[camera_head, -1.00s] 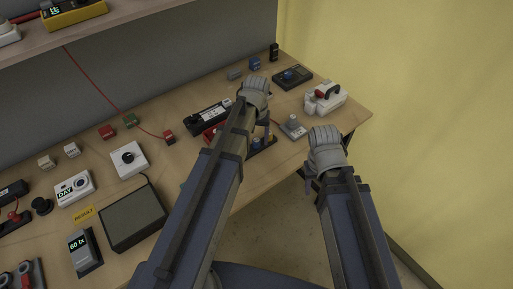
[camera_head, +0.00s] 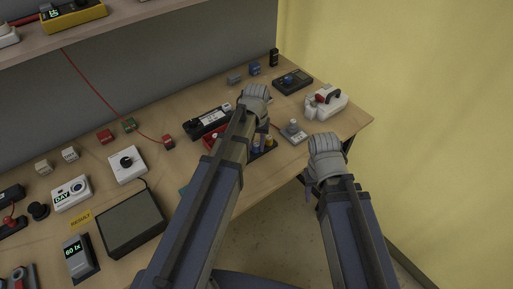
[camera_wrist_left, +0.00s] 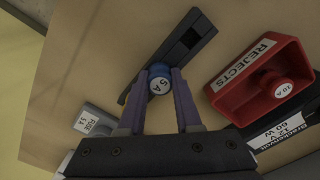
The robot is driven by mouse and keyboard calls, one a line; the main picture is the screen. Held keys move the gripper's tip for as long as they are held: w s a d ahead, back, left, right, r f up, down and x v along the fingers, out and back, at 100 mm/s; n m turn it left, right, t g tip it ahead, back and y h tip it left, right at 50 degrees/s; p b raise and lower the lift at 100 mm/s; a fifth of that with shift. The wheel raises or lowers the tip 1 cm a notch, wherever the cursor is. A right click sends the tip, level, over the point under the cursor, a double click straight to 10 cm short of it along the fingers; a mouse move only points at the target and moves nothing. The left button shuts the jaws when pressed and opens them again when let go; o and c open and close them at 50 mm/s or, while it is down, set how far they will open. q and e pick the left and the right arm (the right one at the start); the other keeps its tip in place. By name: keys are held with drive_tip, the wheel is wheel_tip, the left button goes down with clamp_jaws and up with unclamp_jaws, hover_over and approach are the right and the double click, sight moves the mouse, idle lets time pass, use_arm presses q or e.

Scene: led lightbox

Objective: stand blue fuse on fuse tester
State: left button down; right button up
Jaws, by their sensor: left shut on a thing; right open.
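My left gripper (camera_wrist_left: 159,98) is shut on the blue fuse (camera_wrist_left: 160,85), whose round white top reads 5 A in the left wrist view. The fuse overlaps the edge of a long dark holder (camera_wrist_left: 188,42); I cannot tell whether it is clear of it. In the head view the left hand (camera_head: 256,98) hangs over that holder, with its fingers mostly hidden by my arm. A grey block marked FUSE (camera_wrist_left: 92,120), likely the fuse tester (camera_head: 293,131), stands to the right of the left hand in the head view. My right gripper (camera_head: 318,180) is open, off the table's front edge.
A red REJECTS tray (camera_wrist_left: 258,80) holds a fuse marked 10 A (camera_wrist_left: 282,90). A black unit (camera_head: 206,122) lies left of the left hand. A white device with a red part (camera_head: 327,101) and a dark meter (camera_head: 292,81) stand at the right end of the table.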

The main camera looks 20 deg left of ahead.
sight(256, 144)
idle(0.4)
use_arm(q)
wheel_tip(256, 144, up, 10)
drive_tip(key=p, duration=1)
drive_tip(key=c, duration=1.1)
unclamp_jaws()
clamp_jaws()
drive_tip(key=shift+r+p, duration=1.25)
